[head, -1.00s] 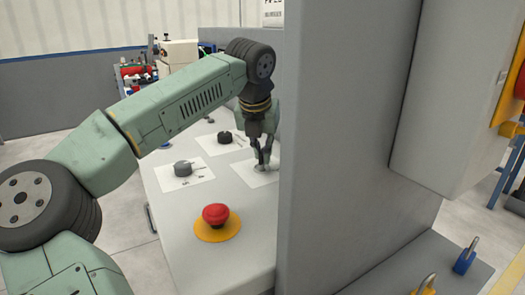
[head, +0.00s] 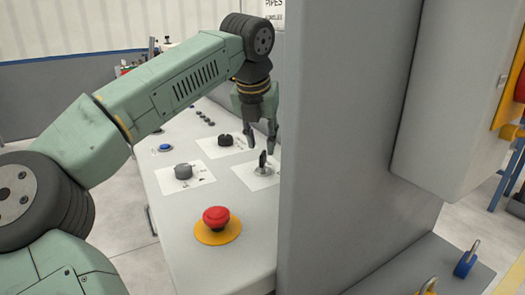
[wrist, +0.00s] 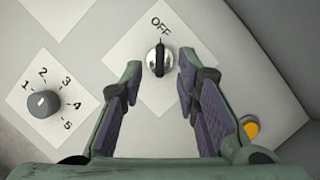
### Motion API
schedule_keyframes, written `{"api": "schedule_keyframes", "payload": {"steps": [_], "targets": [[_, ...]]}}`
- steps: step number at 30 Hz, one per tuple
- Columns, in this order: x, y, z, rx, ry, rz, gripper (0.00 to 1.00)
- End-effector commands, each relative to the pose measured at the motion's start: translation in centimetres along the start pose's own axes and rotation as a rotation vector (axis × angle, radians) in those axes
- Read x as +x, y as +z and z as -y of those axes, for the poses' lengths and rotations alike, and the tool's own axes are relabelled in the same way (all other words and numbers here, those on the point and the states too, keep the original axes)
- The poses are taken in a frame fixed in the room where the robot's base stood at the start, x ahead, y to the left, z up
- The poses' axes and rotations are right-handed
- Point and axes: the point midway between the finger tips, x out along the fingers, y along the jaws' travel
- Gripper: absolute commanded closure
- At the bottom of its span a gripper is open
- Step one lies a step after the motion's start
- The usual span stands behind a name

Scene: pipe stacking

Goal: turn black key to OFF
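The black key (head: 263,159) stands in a round metal switch on a white label plate on the grey console. In the wrist view the key (wrist: 160,58) points up toward the printed word OFF (wrist: 161,25). My gripper (head: 261,145) is open and empty, just above the key and apart from it. In the wrist view its two fingers (wrist: 157,76) lie on either side of the switch with clear gaps.
A grey numbered knob (wrist: 43,103) is left of the key. A red emergency button (head: 216,217) on a yellow base stands nearer, and a black knob (head: 225,139) farther back. A tall grey panel (head: 345,150) rises close on the right.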

Motion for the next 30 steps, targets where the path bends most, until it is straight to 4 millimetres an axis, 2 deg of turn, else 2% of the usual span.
{"api": "schedule_keyframes", "payload": {"steps": [3,6,12,30], "targets": [[-2.7,0.0,-0.1,-0.001,0.003,0.002,0.71],[-4.6,0.0,0.0,-0.001,0.001,0.001,0.71],[-6.8,0.0,-0.1,-0.001,0.000,0.000,0.71],[-7.2,-0.1,0.0,0.000,0.000,-0.001,0.71]]}}
